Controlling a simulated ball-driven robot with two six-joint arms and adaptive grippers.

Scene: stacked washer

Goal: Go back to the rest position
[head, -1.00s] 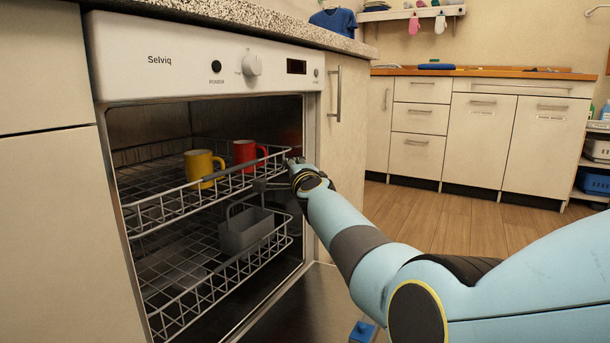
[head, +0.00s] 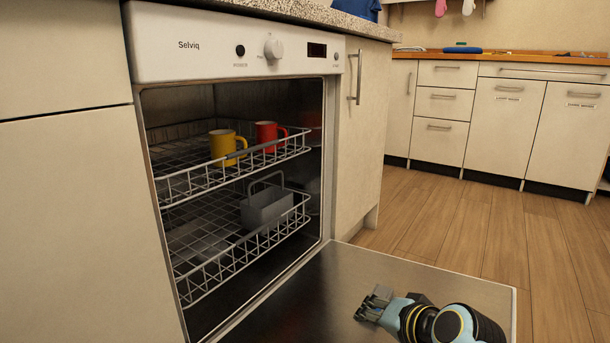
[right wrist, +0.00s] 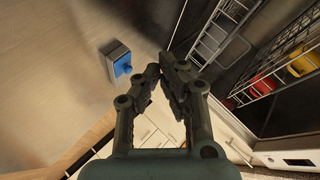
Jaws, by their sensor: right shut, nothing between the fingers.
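My right gripper (head: 374,301) is low in the head view, over the open dishwasher door (head: 310,285). Its fingers are shut and empty, and it is clear of the racks. In the right wrist view its fingertips (right wrist: 166,68) are close together with nothing held. My left gripper is not in view. A yellow mug (head: 224,148) and a red mug (head: 266,134) stand on the upper rack (head: 240,167) of the dishwasher.
The lower rack (head: 245,247) holds a grey cutlery basket (head: 267,207). In the right wrist view a blue piece (right wrist: 122,65) sits on a grey box. Wooden floor (head: 450,220) is free to the right, before cabinets (head: 505,120).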

